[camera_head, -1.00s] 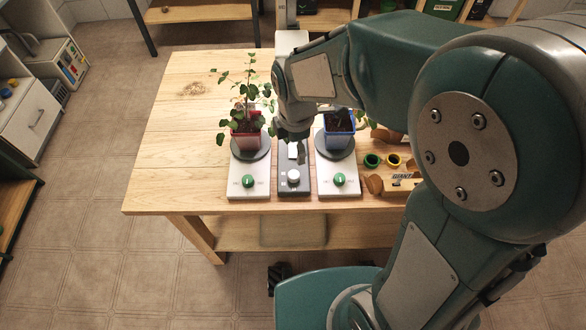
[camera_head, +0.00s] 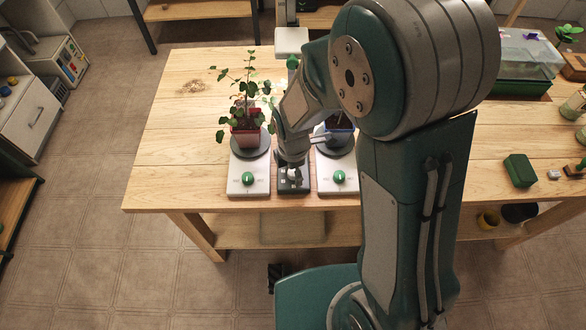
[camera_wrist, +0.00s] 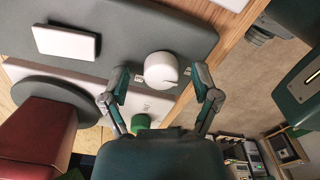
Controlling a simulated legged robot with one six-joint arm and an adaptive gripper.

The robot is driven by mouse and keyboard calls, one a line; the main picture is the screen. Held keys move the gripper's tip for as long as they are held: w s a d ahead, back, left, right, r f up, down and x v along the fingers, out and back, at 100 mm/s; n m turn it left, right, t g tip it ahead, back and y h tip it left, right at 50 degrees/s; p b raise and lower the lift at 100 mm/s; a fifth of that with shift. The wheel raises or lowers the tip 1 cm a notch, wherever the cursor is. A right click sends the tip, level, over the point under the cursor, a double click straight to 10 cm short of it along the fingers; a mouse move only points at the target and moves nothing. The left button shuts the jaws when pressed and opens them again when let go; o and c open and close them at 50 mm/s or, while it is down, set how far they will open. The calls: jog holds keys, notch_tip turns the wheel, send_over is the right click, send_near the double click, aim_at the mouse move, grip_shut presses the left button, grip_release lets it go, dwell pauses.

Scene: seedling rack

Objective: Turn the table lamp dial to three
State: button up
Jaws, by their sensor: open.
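The grey control box (camera_head: 292,187) sits at the table's front edge between two white units. Its round white dial (camera_head: 293,174) is partly covered by my gripper (camera_head: 291,168) in the head view. In the wrist view the white dial (camera_wrist: 161,70) has a small notch at its right side. My gripper (camera_wrist: 160,77) is open, with one fingertip on each side of the dial and visible gaps between. A white rectangular plate (camera_wrist: 66,43) is on the same grey box (camera_wrist: 120,32). I cannot read which number the dial points to.
White units with green knobs stand left (camera_head: 236,188) and right (camera_head: 327,186) of the box. A red pot with a plant (camera_head: 244,134) stands on the left unit, a blue pot (camera_head: 340,134) on the right. The table's left side is clear.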

grip_shut()
jog(key=shift+m, duration=0.4)
jog(key=m, duration=1.1)
jog(key=shift+m, duration=0.3)
jog(key=m, duration=1.1)
jog(key=shift+m, duration=0.4)
